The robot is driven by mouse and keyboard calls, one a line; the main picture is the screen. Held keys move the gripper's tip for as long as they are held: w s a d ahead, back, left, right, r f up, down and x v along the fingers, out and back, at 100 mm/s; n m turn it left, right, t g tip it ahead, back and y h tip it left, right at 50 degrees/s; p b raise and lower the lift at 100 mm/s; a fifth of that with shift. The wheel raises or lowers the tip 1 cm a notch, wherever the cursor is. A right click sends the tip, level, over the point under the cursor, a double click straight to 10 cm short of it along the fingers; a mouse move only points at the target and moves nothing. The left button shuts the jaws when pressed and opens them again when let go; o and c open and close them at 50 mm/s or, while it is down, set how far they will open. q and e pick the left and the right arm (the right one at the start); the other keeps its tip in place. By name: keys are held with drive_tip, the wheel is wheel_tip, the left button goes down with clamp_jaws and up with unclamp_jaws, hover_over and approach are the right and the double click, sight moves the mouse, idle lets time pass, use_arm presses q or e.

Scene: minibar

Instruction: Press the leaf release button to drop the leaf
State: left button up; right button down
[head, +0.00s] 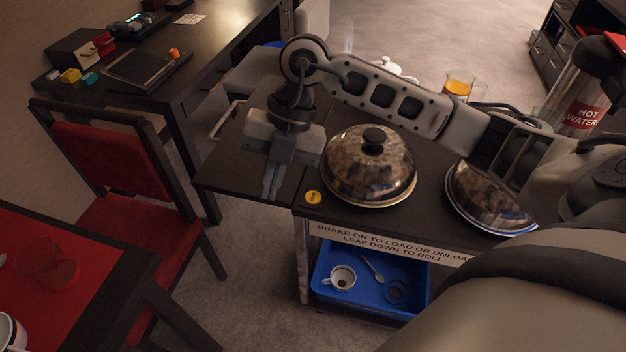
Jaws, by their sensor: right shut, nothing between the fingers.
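The trolley has a dark top, and its leaf (225,180) extends to the left, level with the top. A round yellow button (313,197) with small dark lettering sits at the trolley top's front left corner, beside the leaf seam. My right gripper (269,194) points down over the leaf, shut and empty, to the left of the yellow button and apart from it in the picture. I cannot tell whether its fingertips touch the leaf. My left gripper is not in view.
Two domed covers (368,170) (485,195) stand on the trolley, with a glass of orange drink (458,86) and a hot water flask (577,100) behind. A blue tray (415,262) holding a cup sits below. A red chair (120,165) and dark desk (205,55) are left.

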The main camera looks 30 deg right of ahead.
sight(313, 197)
drive_tip(key=w+d+r+m+h, duration=0.1)
drive_tip(key=d+h, duration=0.1)
drive_tip(key=d, duration=0.3)
drive_tip(key=w+d+r+m+t+h, duration=0.1)
drive_tip(key=w+d+r+m+h, duration=0.1)
drive_tip(key=d, duration=0.3)
drive_tip(key=shift+r+h, duration=0.2)
drive_tip(key=shift+h, duration=0.2)
wheel_tip(313, 197, down, 14)
drive_tip(key=shift+a+r+p, duration=0.1)
drive_tip(key=shift+r+p, duration=0.05)
drive_tip(key=shift+p, duration=0.5)
drive_tip(key=shift+f, duration=0.2)
